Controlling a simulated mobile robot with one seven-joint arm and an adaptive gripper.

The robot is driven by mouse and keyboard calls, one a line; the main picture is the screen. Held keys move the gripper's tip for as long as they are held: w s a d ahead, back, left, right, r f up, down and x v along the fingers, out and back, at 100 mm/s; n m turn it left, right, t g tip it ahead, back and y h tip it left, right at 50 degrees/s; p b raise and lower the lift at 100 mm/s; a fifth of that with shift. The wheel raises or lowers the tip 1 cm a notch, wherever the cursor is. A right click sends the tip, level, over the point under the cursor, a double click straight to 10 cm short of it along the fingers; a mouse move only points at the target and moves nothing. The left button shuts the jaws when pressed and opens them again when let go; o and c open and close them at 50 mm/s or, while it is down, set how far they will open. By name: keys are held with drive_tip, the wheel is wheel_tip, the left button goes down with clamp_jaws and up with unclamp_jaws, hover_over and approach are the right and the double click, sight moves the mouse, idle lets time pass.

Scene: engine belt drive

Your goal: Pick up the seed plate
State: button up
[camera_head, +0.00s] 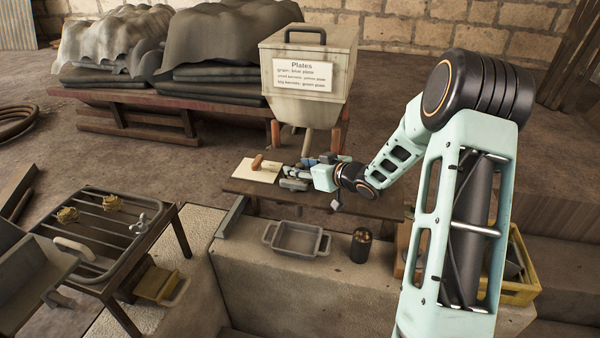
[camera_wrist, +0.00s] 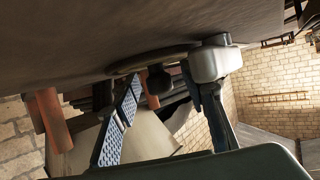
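A flat cream plate (camera_head: 252,173) with an orange-brown handle (camera_head: 257,161) lies on the small table below the hopper in the head view. I cannot tell for sure that it is the seed plate. My gripper (camera_head: 287,175) is low over the table, just right of the plate, with its fingers pointing left towards it. In the wrist view my gripper (camera_wrist: 165,110) has its two fingers well apart, with nothing clearly held between them. The plate cannot be made out in the wrist view. My wrist hides part of the table.
The hopper (camera_head: 308,75) carries a sign about blue, yellow and green plates. In front are a grey tray (camera_head: 297,240) and a dark cup (camera_head: 361,246) on a ledge. A yellow crate (camera_head: 521,270) stands right, a barred rack (camera_head: 100,235) left.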

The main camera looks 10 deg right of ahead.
drive_tip(key=shift+c, duration=0.4)
clamp_jaws()
drive_tip(key=shift+r, duration=0.1)
